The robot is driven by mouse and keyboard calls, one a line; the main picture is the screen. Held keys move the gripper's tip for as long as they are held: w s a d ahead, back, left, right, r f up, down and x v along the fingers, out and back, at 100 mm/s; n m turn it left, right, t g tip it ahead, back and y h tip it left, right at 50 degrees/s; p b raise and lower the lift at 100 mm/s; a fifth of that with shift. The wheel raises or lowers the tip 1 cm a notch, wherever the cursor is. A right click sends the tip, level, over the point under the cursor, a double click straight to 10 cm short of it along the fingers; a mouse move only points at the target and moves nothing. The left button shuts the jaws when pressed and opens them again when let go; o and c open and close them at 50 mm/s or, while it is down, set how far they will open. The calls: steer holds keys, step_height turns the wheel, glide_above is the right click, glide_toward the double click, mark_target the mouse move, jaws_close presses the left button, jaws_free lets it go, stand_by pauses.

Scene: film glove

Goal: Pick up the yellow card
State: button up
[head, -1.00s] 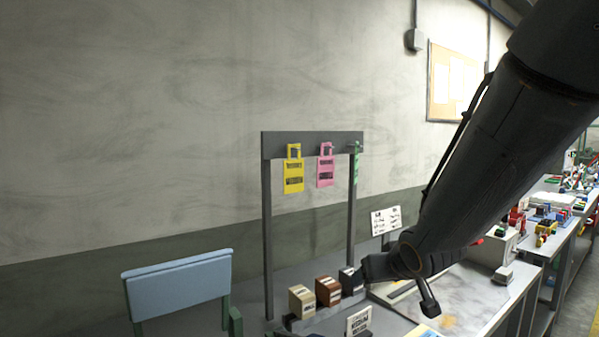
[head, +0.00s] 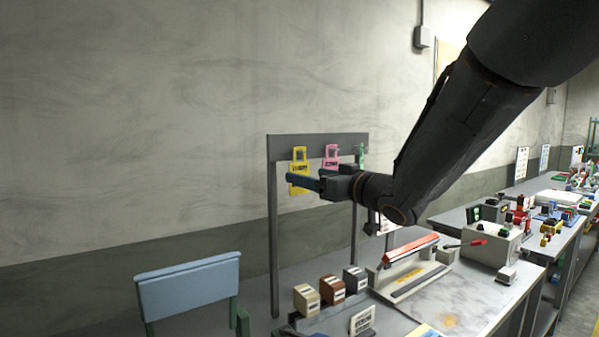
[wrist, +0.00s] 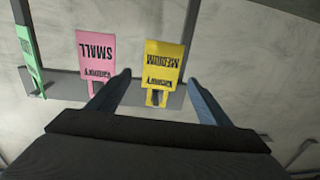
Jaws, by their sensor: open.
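The yellow card (head: 298,170) hangs from the dark rail of a stand, partly hidden behind my gripper in the head view. It also shows in the wrist view (wrist: 164,64), upside down, with the word MEDIUM readable. My gripper (head: 305,185) is raised in front of the card, with its fingers pointing left in the head view. In the wrist view my gripper (wrist: 158,82) is open, with one finger on each side of the card's hook end. Nothing is between the fingers that I can tell is touching them.
A pink card (head: 330,158) and a green card (head: 361,157) hang beside it on the rail (head: 315,141). Below stand small beige, brown and dark boxes (head: 331,289) and a sealer with a red bar (head: 412,249). A blue chair (head: 190,286) is at front left.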

mark_target(300, 173)
steer(key=shift+p+x, duration=0.45)
steer(key=shift+x, duration=1.1)
steer(key=c, duration=1.1)
